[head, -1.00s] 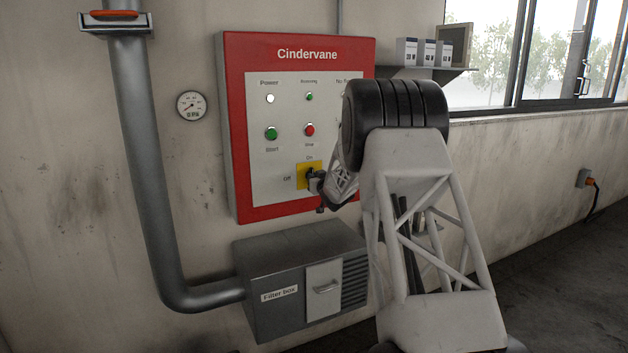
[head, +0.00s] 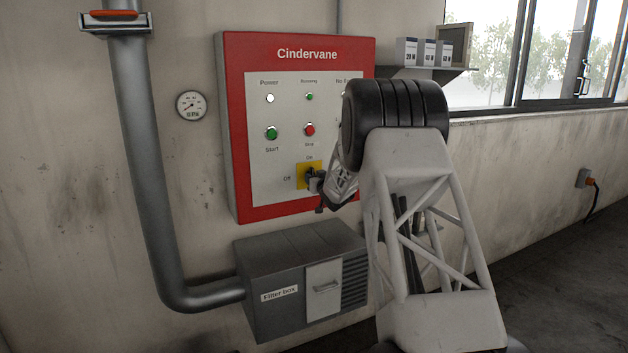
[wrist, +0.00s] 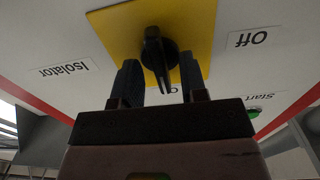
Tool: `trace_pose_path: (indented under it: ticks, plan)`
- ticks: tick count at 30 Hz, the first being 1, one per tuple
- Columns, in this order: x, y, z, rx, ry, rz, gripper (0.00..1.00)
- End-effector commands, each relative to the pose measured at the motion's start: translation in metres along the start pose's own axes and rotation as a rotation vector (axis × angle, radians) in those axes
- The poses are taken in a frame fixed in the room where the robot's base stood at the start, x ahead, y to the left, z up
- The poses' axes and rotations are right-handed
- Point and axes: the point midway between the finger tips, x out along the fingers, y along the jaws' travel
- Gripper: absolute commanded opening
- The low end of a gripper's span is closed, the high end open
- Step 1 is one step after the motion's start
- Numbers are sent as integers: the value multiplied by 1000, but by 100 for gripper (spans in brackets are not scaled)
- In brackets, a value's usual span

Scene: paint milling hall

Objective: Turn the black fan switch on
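The black switch (wrist: 160,55) is a rotary knob on a yellow plate (wrist: 105,22) on the red-framed Cindervane panel. In the head view the knob (head: 310,173) is low on the panel, with "On" above and "Off" to the left. The wrist view shows the labels upside down, with "Isolator" at left. The knob's narrow grip runs roughly vertical there, its lower end toward the partly hidden "On" label. My gripper (wrist: 160,74) is open, one finger each side of the knob. Contact is not clear. In the head view my gripper (head: 317,182) partly covers the plate.
The red-framed panel (head: 232,150) has a green Start button (head: 271,133) and a red stop button (head: 309,130) above the knob. A grey filter box (head: 280,270) juts out below it. A grey duct (head: 145,170) stands at left. My arm hides the panel's right side.

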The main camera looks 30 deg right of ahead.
Motion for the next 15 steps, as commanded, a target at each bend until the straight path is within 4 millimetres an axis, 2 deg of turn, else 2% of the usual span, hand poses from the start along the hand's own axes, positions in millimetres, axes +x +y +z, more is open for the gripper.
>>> trace_pose_path:
  ticks: [8, 15]
  plan:
    - [-7, 0, -1, 0, 0, 0, 39]
    - [-27, 0, -1, 0, 0, 1, 39]
